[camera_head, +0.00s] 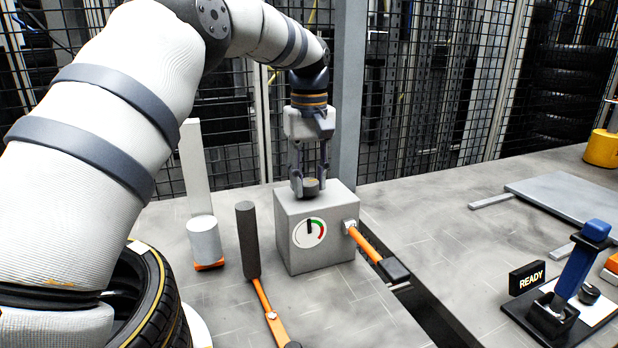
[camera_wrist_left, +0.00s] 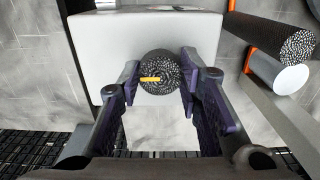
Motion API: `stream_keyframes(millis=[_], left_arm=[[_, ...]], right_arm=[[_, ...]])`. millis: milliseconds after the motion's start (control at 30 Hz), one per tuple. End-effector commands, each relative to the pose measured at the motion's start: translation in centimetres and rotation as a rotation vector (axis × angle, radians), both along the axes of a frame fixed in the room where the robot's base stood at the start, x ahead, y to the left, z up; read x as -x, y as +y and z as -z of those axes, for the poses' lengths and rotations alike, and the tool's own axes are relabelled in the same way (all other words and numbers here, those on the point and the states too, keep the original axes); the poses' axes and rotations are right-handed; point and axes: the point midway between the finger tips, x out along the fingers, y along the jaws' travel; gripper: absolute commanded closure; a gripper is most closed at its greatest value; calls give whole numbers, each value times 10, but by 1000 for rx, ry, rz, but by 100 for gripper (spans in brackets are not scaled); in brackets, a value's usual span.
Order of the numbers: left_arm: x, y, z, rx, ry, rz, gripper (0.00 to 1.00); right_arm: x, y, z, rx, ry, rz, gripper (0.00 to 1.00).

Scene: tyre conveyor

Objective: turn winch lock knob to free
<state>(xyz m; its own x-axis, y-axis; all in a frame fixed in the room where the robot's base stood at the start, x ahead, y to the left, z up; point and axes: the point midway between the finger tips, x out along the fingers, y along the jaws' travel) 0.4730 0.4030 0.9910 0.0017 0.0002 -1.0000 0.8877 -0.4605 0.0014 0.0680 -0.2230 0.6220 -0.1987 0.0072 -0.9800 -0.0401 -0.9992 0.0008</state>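The winch lock knob (camera_wrist_left: 165,80) is a round dark knurled knob with a yellow mark, on top of a light grey box (camera_head: 297,238). In the left wrist view the yellow mark lies level, left of the knob's centre. My left gripper (camera_head: 311,188) points straight down over the box. Its fingers (camera_wrist_left: 160,76) stand on both sides of the knob and appear to touch it. The dial (camera_head: 309,233) on the box front has a black pointer standing about upright, with a green and red arc to its right. My right gripper is not in view.
A dark-gripped lever with an orange shaft (camera_head: 263,297) stands left of the box. An orange crank handle (camera_head: 364,244) juts from its right side above a dark slot. A grey cylinder (camera_head: 204,240), tyre (camera_head: 150,300), READY sign (camera_head: 527,279) and blue lever (camera_head: 580,262) stand around.

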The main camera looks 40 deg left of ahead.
Motion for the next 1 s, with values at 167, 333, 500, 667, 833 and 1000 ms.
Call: stream_keyframes(millis=[167, 333, 500, 667, 833, 1000], left_arm=[[0, 0, 0, 0, 0, 12, 96], [0, 0, -1, -1, 0, 69, 96], [0, 0, -2, -1, 0, 186, 96], [0, 0, -2, -1, 0, 333, 96], [0, 0, -2, -1, -1, 496, 96], [0, 0, -1, 0, 1, 657, 96]], right_arm=[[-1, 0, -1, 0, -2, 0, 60], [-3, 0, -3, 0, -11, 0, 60], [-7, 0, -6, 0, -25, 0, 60], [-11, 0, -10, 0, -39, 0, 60], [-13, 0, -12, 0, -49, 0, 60], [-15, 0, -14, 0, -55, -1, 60]])
